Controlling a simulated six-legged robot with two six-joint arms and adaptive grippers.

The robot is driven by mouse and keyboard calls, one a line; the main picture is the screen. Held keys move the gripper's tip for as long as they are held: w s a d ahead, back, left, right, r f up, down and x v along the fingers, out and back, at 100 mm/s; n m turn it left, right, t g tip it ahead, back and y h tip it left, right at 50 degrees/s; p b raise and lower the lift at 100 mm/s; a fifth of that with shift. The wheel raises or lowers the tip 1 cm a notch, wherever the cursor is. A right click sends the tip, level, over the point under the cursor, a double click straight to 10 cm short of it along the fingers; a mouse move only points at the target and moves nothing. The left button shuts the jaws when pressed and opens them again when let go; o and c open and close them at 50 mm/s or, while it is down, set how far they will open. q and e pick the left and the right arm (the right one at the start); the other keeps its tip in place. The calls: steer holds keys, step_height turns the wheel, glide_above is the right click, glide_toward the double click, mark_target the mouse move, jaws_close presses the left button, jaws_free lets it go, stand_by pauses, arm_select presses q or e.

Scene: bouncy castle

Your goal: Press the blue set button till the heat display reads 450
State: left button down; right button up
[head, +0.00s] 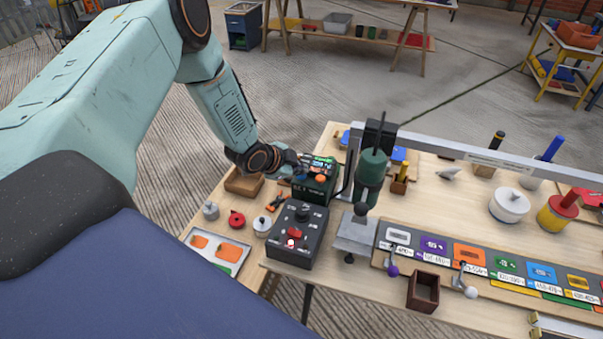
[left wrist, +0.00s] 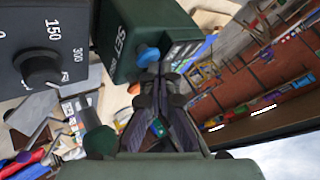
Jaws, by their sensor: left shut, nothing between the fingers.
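The heat control box (head: 318,191) is dark green and stands on the wooden bench, with a lit display (head: 322,160) on top whose digits are too small to read. An orange button (head: 320,179) is on it. In the left wrist view the box (left wrist: 125,40) carries the word SET beside the round blue set button (left wrist: 147,56). My left gripper (head: 296,167) is at the box's left side. In the left wrist view its shut, empty fingertips (left wrist: 150,76) are right at the blue button; I cannot tell whether they touch it. My right gripper is not in view.
A black dial box (head: 297,236) with a red switch stands in front of the control box. A green heat tool (head: 371,168) hangs on a stand to the right. Pliers (head: 276,201), small pots and a tray (head: 217,250) lie to the left. Labelled cards (head: 470,257) line the right.

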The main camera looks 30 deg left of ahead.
mark_target(299, 176)
arm_select(q)
steer(key=shift+f, duration=0.3)
steer(key=shift+r, duration=0.15)
stand_by(0.4)
steer(key=shift+r+p, duration=1)
steer(key=shift+r, duration=0.15)
step_height(299, 176, up, 5)
steer(key=p, duration=0.4)
steer(key=shift+p, duration=0.4)
stand_by(1.4)
